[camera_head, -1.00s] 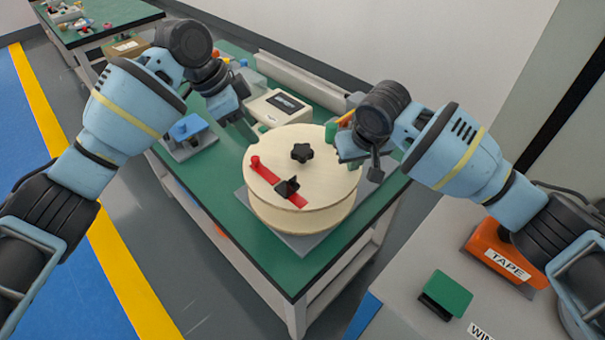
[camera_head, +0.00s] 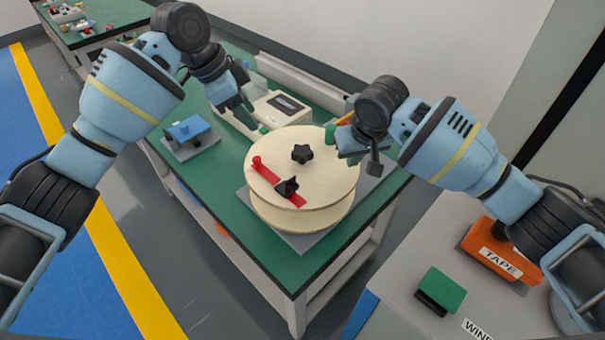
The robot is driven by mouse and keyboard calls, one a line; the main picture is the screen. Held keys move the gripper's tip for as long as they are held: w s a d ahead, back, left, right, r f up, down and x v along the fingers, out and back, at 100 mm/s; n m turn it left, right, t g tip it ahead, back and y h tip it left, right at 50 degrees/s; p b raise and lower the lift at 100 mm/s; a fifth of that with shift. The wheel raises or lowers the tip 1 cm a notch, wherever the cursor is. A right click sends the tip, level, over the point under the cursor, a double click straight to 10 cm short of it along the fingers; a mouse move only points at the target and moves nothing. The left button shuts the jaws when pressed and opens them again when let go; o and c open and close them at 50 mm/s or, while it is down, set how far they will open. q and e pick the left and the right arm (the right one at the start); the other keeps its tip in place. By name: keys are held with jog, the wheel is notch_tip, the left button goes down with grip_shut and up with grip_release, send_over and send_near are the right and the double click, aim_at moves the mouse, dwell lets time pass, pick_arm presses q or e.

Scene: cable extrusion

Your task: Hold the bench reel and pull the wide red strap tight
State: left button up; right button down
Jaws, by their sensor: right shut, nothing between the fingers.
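The bench reel (camera_head: 322,184) is a pale wooden drum with two round flanges and a black star knob (camera_head: 302,153) on top. It sits on a grey plate at the bench's near corner. The red strap (camera_head: 268,177) lies across the top flange, with a red peg (camera_head: 257,162) at its left end and a black clip (camera_head: 287,187) near the other. My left gripper (camera_head: 249,125) is above the bench, behind and left of the reel, apart from it; its finger gap is unclear. My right gripper (camera_head: 350,149) is shut and empty by the reel's right rim; contact is unclear.
A blue-topped device (camera_head: 190,132) and a white box with a dark screen (camera_head: 283,106) stand on the green bench (camera_head: 215,180). A grey cabinet at right holds an orange tape dispenser (camera_head: 500,255) and a green block (camera_head: 445,290). Another bench stands at far left.

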jog(key=shift+r+p, duration=0.95)
jog(key=shift+r, duration=1.05)
pick_arm(q)
notch_tip(320, 180, up, 6)
jog(key=shift+s+r+t, duration=0.2)
jog(key=shift+t, duration=0.1)
jog(key=r, duration=0.2)
jog(key=r+p, duration=0.1)
jog(key=shift+s+r+t, duration=0.2)
jog(key=shift+r+t, duration=0.1)
jog(key=shift+r, duration=0.05)
pick_arm(e)
jog(key=v, duration=0.7)
jog(key=shift+r, duration=0.35)
jog(key=shift+s, duration=0.15)
